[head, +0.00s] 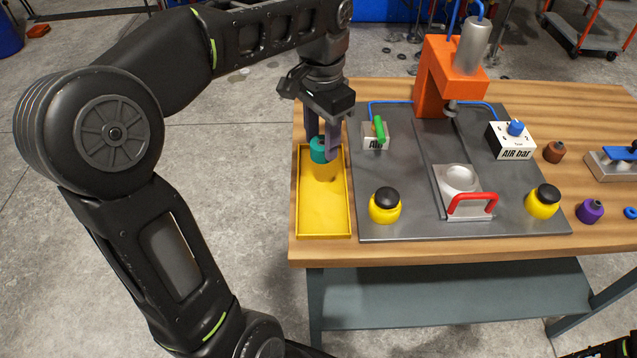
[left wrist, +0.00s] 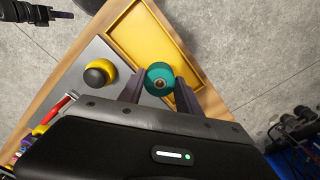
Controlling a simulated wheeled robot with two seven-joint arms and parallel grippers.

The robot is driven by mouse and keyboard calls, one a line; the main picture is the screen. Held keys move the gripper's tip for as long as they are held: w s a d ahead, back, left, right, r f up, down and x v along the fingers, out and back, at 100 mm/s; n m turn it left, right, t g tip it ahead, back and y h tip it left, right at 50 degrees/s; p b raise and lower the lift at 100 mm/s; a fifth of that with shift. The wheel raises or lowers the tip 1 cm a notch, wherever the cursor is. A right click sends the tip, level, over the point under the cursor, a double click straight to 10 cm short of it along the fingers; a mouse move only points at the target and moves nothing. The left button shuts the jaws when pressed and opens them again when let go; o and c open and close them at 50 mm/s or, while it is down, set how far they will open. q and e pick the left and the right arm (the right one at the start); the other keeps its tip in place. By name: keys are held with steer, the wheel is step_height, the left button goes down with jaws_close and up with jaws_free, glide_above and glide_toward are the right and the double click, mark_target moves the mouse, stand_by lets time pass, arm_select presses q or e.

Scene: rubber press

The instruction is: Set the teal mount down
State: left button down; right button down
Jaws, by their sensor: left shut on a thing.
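The teal mount (head: 319,150) is held between the fingers of my left gripper (head: 322,146), over the far part of the yellow tray (head: 325,208). In the left wrist view the mount (left wrist: 160,79) sits between the two fingertips (left wrist: 160,88), with its round end and central stud facing the camera. The tray (left wrist: 159,45) lies beyond it in that view. I cannot tell whether the mount touches the tray floor. The tray looks empty otherwise.
Right of the tray is a grey plate (head: 400,222) with an orange press (head: 437,80), a red-handled slide (head: 472,203), a green-lever valve (head: 379,130) and two black-topped yellow buttons (head: 385,206) (head: 543,202). A brown mount (head: 554,151) and a purple mount (head: 590,211) stand on the wooden table (head: 420,252).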

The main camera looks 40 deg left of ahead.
arm_select(q)
step_height(320, 180, down, 6)
steer(key=shift+r, duration=0.1)
steer(key=shift+f, duration=1.85)
steer(key=shift+f, duration=0.1)
steer(key=c, duration=0.8)
jaws_free()
steer(key=shift+c, duration=0.2)
step_height(320, 180, up, 12)
steer(key=shift+r+p, duration=0.15)
steer(key=shift+p, duration=0.65)
